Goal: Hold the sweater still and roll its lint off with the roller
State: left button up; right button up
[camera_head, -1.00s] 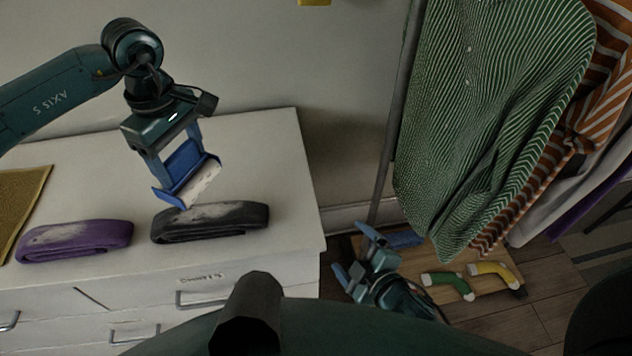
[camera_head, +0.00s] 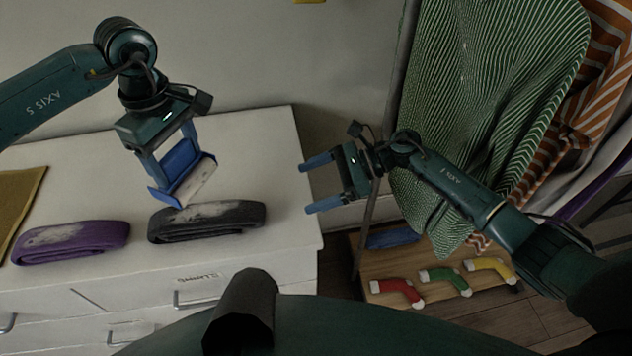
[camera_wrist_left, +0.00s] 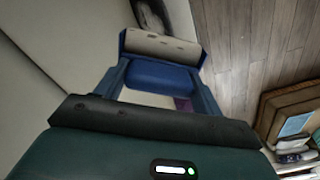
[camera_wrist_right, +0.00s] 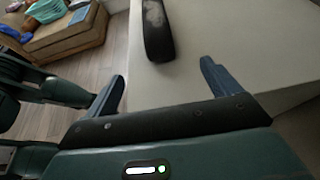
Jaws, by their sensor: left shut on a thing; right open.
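A folded dark grey sweater (camera_head: 206,222) with pale lint on top lies on the white dresser top. A folded purple garment (camera_head: 72,242), also linty, lies to its left. My left gripper (camera_head: 180,166) is shut on the blue handle of the lint roller, whose pale roll (camera_head: 198,184) is by the back edge of the grey sweater. I cannot tell whether the roll touches it. The roll also shows in the left wrist view (camera_wrist_left: 160,47). My right gripper (camera_head: 305,188) is open and empty, just right of the dresser. The grey sweater lies ahead of it in the right wrist view (camera_wrist_right: 157,30).
The dresser (camera_head: 285,150) has a clear back and right part. A mustard cloth (camera_head: 18,205) lies at its left end. Right of it, shirts (camera_head: 500,80) hang behind my right arm, above a low wooden shelf (camera_head: 440,302) with red, green and yellow socks.

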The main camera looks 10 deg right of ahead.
aim_at(264, 205)
jog(key=shift+s+a+f, duration=0.1)
jog(key=shift+a+f, duration=0.05)
jog(key=shift+a, duration=0.25)
jog(key=x, duration=1.1)
jog(key=shift+c, duration=0.3)
jog(key=c, duration=1.2)
